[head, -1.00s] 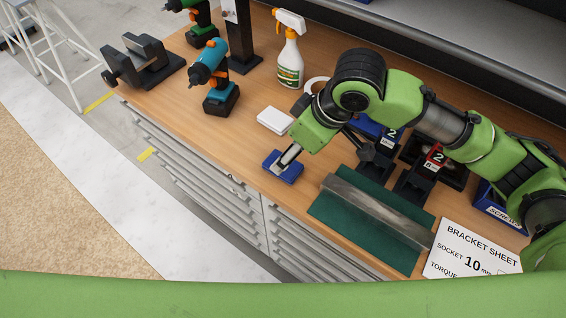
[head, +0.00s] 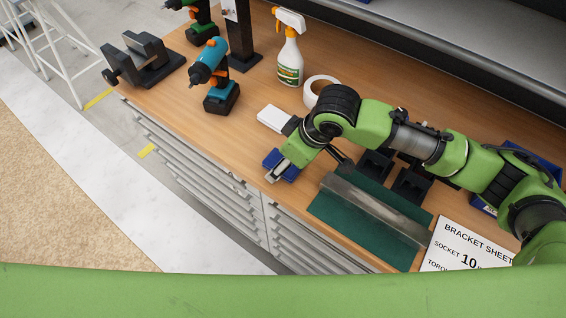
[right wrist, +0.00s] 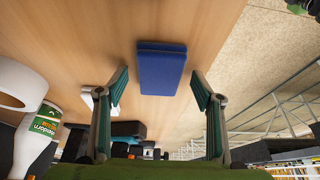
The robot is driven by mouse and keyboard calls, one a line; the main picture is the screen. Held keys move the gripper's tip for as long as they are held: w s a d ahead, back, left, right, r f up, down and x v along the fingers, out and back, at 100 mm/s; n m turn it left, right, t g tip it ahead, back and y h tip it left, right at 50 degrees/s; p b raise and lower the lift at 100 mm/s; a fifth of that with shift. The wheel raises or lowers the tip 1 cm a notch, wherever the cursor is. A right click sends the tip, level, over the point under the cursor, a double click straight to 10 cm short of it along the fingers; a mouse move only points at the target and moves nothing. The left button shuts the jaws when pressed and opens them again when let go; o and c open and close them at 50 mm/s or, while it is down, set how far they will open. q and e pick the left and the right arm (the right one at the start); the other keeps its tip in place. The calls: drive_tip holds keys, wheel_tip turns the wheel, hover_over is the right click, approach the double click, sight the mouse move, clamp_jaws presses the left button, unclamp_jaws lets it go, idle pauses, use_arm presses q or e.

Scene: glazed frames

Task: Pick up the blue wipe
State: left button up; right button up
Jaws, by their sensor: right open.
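The blue wipe (head: 270,160) is a folded blue pad lying flat on the wooden bench near its front edge. In the head view my right gripper (head: 275,176) hides part of it. In the right wrist view the wipe (right wrist: 161,68) appears whole, ahead of and between the two spread fingers. My right gripper (right wrist: 161,88) is open with nothing held. Whether its fingers touch the wipe or the bench cannot be told. My left gripper is not in view.
A white pad (head: 272,118) lies just behind the wipe. A spray bottle (head: 289,62), a tape roll (head: 311,91) and a blue drill (head: 212,75) stand farther back. A green mat (head: 340,213) with a metal bracket (head: 375,205) lies to the right.

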drive_tip(key=shift+f+p, duration=0.25)
drive_tip(key=shift+p, duration=0.1)
idle(0.4)
drive_tip(key=c, duration=1)
